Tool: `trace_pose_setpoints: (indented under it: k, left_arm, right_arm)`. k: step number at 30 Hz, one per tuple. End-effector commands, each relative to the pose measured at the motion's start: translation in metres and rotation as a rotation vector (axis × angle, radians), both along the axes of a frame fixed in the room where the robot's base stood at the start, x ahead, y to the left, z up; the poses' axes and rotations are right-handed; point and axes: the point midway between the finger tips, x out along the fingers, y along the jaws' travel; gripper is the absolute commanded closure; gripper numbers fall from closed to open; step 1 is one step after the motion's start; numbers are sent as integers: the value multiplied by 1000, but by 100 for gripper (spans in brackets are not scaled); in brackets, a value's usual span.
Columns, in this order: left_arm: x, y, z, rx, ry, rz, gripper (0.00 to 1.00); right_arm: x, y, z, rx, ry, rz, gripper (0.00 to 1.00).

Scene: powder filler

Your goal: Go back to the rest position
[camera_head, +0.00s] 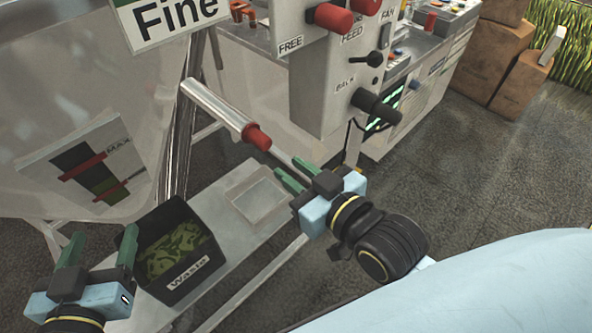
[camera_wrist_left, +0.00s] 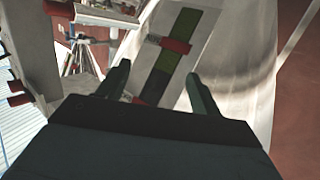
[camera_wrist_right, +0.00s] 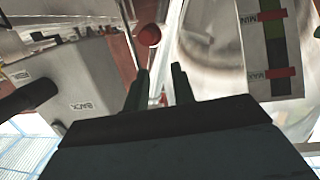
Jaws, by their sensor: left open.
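My left gripper (camera_head: 101,238) is at the lower left of the head view, beside the black waste bin. Its green fingers are apart, with nothing between them; they show apart in the left wrist view (camera_wrist_left: 157,78) too. My right gripper (camera_head: 284,171) is near the middle, near the red-tipped metal cylinder (camera_head: 218,112). Its fingers are part-way open. In the right wrist view (camera_wrist_right: 158,75) a gap shows between them and I see no held object there. Whether the right gripper touches the rod behind it, I cannot tell.
The black waste bin (camera_head: 188,285) with green scraps stands on a grey platform (camera_head: 228,232). The large hopper (camera_head: 50,115) is at left. The control box (camera_head: 325,85) with red and black knobs stands ahead. Cardboard boxes (camera_head: 492,65) are at upper right. The right-hand floor is clear.

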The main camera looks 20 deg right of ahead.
Motion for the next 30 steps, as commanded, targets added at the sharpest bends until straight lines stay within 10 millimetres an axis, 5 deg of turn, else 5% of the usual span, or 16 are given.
trace_pose_setpoints:
  k: [17,23,30]
  left_arm:
    - [-1,0,-3,3,17,0,35]
    - [-19,15,-58,80,288,22,35]
    - [-73,42,-129,187,720,60,35]
  right_arm:
    - [-1,-1,-4,7,24,-4,75]
    - [-19,-15,-58,-70,294,-28,75]
    - [-74,-43,-129,-177,724,-67,75]
